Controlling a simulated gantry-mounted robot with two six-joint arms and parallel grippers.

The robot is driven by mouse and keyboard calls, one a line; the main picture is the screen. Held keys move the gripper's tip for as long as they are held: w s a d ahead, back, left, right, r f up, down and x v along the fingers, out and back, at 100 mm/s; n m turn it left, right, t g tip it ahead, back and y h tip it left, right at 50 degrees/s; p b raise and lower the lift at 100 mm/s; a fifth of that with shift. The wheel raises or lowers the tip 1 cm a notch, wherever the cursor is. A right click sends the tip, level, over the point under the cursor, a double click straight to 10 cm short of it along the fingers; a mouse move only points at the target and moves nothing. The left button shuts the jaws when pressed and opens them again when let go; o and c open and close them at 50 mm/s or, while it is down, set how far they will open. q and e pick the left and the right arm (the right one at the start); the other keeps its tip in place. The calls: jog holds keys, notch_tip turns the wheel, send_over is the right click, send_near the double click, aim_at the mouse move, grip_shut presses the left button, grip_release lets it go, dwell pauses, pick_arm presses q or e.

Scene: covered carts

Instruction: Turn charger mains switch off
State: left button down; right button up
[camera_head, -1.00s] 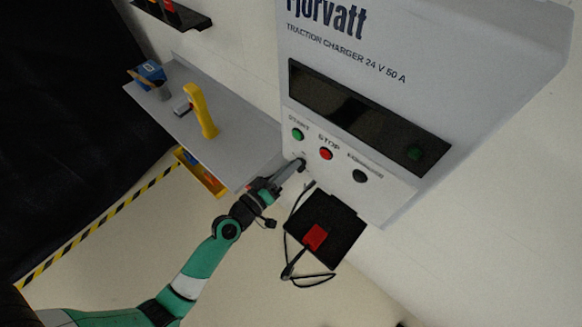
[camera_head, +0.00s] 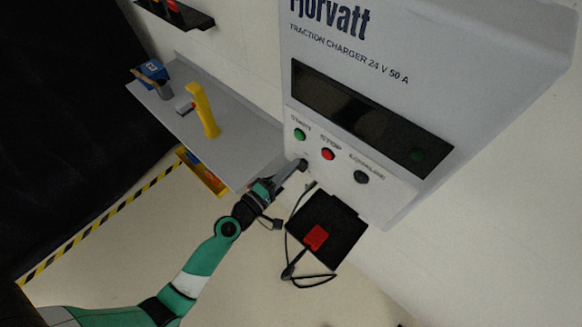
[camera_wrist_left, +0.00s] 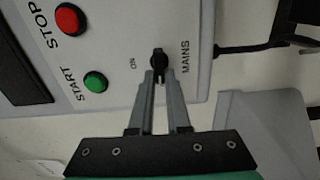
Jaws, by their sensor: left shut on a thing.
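The charger (camera_head: 440,60) is a light grey wall box with a dark display. Its mains switch (camera_wrist_left: 158,59) is a small black rotary knob between the printed words ON and MAINS in the left wrist view. My left gripper (camera_wrist_left: 159,76) is shut on this knob, a fingertip on each side. In the head view the left gripper (camera_head: 298,167) reaches the panel's lower left corner and mostly hides the switch. The knob looks lengthwise between the fingers; an OFF mark is not visible. My right gripper is not in view.
A green START button (camera_head: 299,135), a red STOP button (camera_head: 328,154) and a dark EQUALISE button (camera_head: 361,177) sit close by. A black holder (camera_head: 335,245) with a red connector (camera_head: 316,237) is below. A grey shelf (camera_head: 240,140) with a yellow-handled tool (camera_head: 204,110) stands left.

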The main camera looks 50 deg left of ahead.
pick_arm(q)
jog(key=shift+n, duration=0.3)
jog(key=c, duration=0.9)
grip_release()
jog(key=shift+s, duration=0.1)
jog(key=s+b, duration=0.1)
jog(key=s, duration=0.2)
jog(key=s+d+b, duration=0.1)
jog(key=s, duration=0.3)
jog(key=s+b, duration=0.1)
jog(key=s, duration=0.3)
jog(key=shift+s+d, duration=0.15)
jog(key=shift+s, duration=0.05)
